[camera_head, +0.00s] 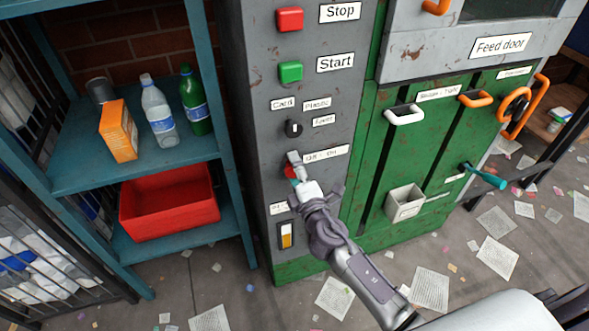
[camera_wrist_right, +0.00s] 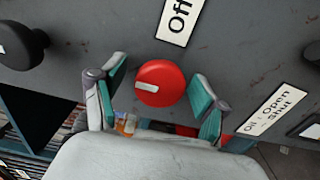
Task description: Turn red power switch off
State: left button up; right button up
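The red power switch (camera_wrist_right: 165,74) is a round red knob on the grey panel, with a short white mark pointing left in the right wrist view. In the head view it is mostly hidden, with a bit of red (camera_head: 290,171) showing beside my right gripper (camera_head: 294,170). An "Off - On" label (camera_head: 326,153) is to its right. In the right wrist view my right gripper (camera_wrist_right: 158,88) is open, its teal-padded fingers on either side of the knob with gaps showing. I cannot tell whether the fingertips reach past its face. My left gripper is not in view.
Above the switch are a black selector knob (camera_head: 293,128), a green Start button (camera_head: 290,71) and a red Stop button (camera_head: 289,19). Below is a yellow-and-white rocker (camera_head: 286,236). A teal shelf (camera_head: 75,165) stands left; a green machine front with handles (camera_head: 403,115) is right.

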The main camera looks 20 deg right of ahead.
jog(key=s, duration=1.2)
jog(key=shift+d, duration=0.25)
